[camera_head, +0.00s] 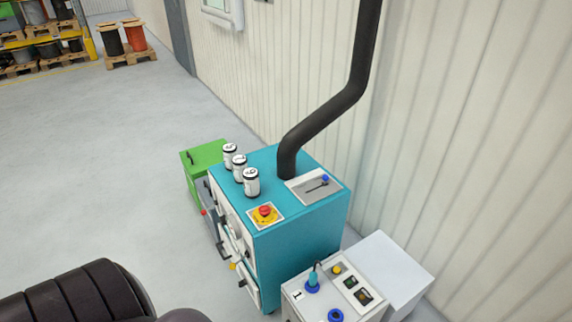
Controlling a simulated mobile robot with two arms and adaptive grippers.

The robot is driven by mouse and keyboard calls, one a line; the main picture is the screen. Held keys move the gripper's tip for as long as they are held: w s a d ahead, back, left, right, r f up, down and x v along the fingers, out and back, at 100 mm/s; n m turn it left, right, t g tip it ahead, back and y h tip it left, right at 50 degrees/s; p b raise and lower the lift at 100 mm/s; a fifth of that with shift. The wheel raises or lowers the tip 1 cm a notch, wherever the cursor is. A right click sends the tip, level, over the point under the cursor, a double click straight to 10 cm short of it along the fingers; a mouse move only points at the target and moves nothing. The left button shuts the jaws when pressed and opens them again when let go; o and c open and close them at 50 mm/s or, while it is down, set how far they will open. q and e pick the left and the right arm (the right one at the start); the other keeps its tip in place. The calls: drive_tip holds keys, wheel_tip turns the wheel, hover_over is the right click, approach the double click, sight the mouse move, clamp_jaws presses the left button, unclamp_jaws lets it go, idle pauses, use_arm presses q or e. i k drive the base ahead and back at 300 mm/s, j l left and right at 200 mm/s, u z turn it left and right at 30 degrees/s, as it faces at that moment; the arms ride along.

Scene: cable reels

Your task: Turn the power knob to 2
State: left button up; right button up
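No part in view is clearly marked as the power knob. The teal machine (303,245) stands against the wall and carries a red knob or button (265,210) on a yellow plate. A grey panel on its top has a slot and a small blue-tipped lever (324,178). The white control box (360,309) at the lower right has a blue fitting (312,282) with a cable, a yellow button (336,269) and a blue round part (335,314) near the bottom edge. A label reading 1 is on it. The machine's front is seen at a steep angle. Neither gripper shows.
Three white cylinders with black bands and numbers (251,182) stand on the machine. A black pipe (328,112) rises from it. A green box (205,158) stands behind it. Pallets with cable reels (124,38) are far left. The floor left of the machine is clear.

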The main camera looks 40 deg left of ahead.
sight(223, 219)
drive_tip(key=u, duration=1.05)
